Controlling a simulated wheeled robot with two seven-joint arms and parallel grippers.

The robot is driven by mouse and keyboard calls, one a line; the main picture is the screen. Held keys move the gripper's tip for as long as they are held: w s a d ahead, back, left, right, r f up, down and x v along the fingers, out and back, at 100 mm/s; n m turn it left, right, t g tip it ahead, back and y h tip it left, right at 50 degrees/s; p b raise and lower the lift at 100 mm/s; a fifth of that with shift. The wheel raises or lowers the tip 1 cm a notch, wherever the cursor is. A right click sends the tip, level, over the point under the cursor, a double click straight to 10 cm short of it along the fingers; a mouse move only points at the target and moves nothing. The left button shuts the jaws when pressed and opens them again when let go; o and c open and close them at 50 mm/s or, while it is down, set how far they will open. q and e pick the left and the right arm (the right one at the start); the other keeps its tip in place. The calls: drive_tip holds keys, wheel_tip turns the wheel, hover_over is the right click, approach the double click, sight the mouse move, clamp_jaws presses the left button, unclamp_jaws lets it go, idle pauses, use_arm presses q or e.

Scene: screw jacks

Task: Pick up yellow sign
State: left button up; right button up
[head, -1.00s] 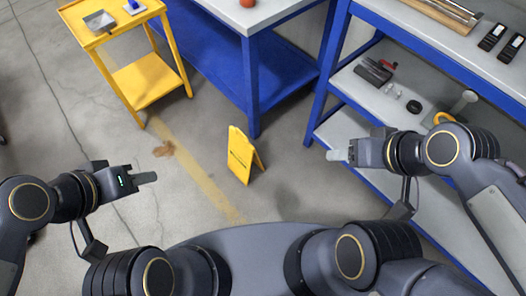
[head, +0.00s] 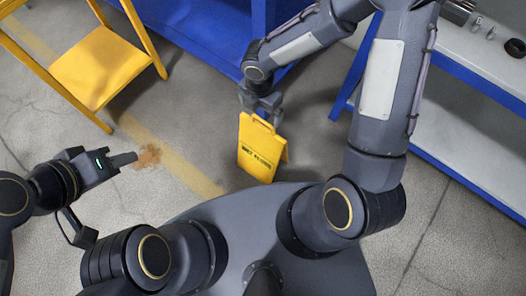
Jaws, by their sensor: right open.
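The yellow sign (head: 258,152) stands upright and folded on the floor in the middle of the head view, with dark lettering on its face and a handle slot at its top. My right gripper (head: 262,112) is directly over the sign's top edge, pointing down. It is open, with its fingers close to the handle; whether they touch it I cannot tell. My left gripper (head: 124,160) is at the left, well away from the sign. Its fingers appear as one narrow bar, so its opening does not show.
A blue workbench (head: 205,38) is behind the sign. A blue-framed shelf (head: 470,150) with small items is at the right. Floor around the sign is clear.

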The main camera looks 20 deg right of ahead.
sight(263, 121)
wheel_tip(263, 121, down, 3)
drive_tip(key=shift+f+b, duration=0.1)
drive_tip(key=shift+b, duration=0.45)
drive_tip(key=f+b, duration=0.2)
drive_tip(key=f, duration=0.1)
drive_tip(key=f+b, duration=0.1)
drive_tip(key=shift+d+f, duration=0.35)
drive_tip(key=shift+d, duration=0.05)
drive_tip(key=shift+r, duration=0.1)
drive_tip(key=c, duration=1.9)
drive_tip(key=shift+r, duration=0.1)
drive_tip(key=shift+c, duration=0.2)
